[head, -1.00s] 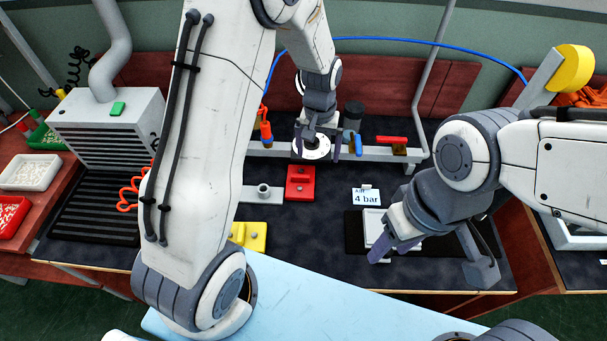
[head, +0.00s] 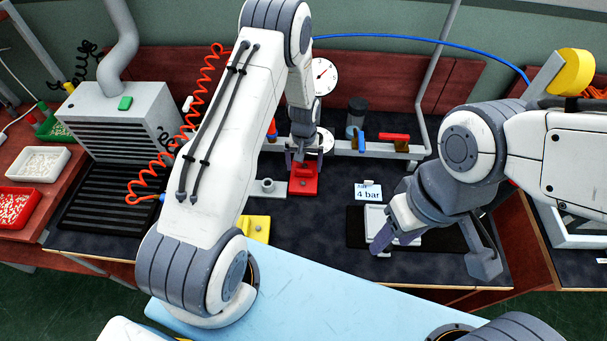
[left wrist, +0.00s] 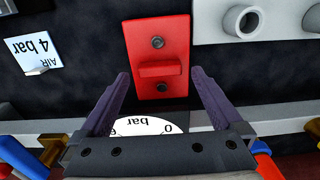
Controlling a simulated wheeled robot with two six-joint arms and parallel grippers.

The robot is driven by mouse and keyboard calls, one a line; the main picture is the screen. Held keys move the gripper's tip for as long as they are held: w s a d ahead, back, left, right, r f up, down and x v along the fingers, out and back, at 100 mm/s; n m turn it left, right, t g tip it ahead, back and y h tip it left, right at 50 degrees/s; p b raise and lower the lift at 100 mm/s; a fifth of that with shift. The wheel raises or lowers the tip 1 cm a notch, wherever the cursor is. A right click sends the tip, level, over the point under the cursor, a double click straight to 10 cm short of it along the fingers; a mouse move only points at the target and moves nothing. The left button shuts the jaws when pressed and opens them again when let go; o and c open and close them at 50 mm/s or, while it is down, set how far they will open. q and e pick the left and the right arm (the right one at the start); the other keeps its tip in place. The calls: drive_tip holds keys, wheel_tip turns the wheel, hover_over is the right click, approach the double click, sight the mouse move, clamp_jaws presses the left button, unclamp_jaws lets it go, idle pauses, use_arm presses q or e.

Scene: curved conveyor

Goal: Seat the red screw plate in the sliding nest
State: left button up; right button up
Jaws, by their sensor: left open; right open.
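The red screw plate (head: 303,187) lies on the dark bench top, below the gauge rail. In the left wrist view the red plate (left wrist: 174,34) shows a raised bar and two screws. My left gripper (head: 303,163) is open above its far part. In the wrist view the open left fingers (left wrist: 160,74) lie either side of the raised bar, with gaps. A pale rectangular frame (head: 374,215) on a black base (head: 354,239) may be the sliding nest; I cannot tell for sure. My right gripper (head: 385,246) is open over it and hides part of it.
A grey plate with a round boss (head: 267,186) lies just left of the red plate. A yellow block (head: 258,228) sits nearer me. A "4 bar" card (head: 368,191) stands to the right. The rail behind carries a blue-handled valve (head: 361,142) and a red lever (head: 394,137).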

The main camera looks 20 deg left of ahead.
use_arm(q)
drive_tip(key=shift+f, duration=0.95)
drive_tip(key=c, duration=1.5)
clamp_jaws()
drive_tip(key=shift+r, duration=0.1)
